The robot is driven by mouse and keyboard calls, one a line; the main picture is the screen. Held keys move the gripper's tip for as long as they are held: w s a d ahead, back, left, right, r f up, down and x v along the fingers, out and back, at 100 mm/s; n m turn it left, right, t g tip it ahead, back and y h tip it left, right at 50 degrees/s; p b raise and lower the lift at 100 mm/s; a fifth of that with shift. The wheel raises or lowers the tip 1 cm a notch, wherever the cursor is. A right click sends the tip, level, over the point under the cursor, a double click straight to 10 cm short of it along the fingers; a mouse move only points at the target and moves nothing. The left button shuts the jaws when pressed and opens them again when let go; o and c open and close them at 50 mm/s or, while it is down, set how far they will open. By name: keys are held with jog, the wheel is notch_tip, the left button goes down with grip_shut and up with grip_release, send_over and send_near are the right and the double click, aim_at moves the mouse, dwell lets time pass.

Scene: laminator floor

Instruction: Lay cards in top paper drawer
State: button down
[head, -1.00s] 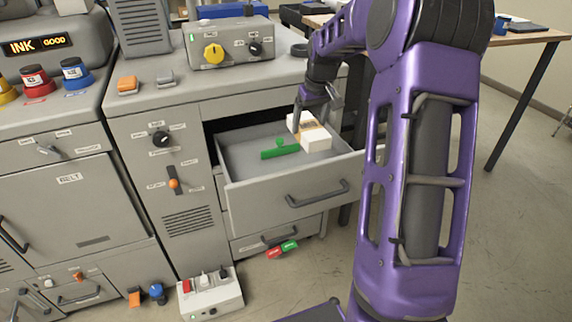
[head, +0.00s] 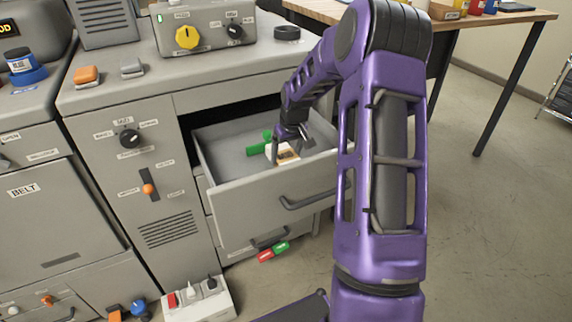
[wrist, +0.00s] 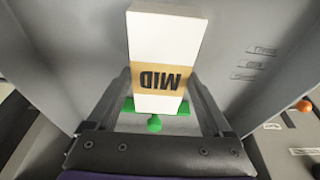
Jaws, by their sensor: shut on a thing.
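The cards are a white pack with a tan band, partly seen in the head view (head: 286,153). In the wrist view the pack (wrist: 165,35) carries the upside-down word MID. My gripper (head: 291,143) is shut on the pack, with a finger on either side of it in the wrist view. Gripper and pack are inside the open top paper drawer (head: 250,208), near its right side. I cannot tell whether the pack touches the drawer floor. A green piece with a knob (head: 257,149) lies in the drawer beside the pack.
A shut lower drawer (head: 268,238) sits beneath, with red and green tags (head: 273,252) by it. A box with switches (head: 198,297) stands on the floor. The cabinet top with a yellow-knobbed unit (head: 200,30) is above. A wooden table (head: 320,9) stands behind.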

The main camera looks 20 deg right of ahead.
aim_at(287, 158)
notch_tip(287, 158, down, 4)
jog(key=shift+r, duration=0.25)
grip_release()
jog(key=shift+r, duration=0.1)
jog(key=p+v, duration=0.1)
jog(key=v, duration=1.1)
jog(key=shift+a, duration=0.1)
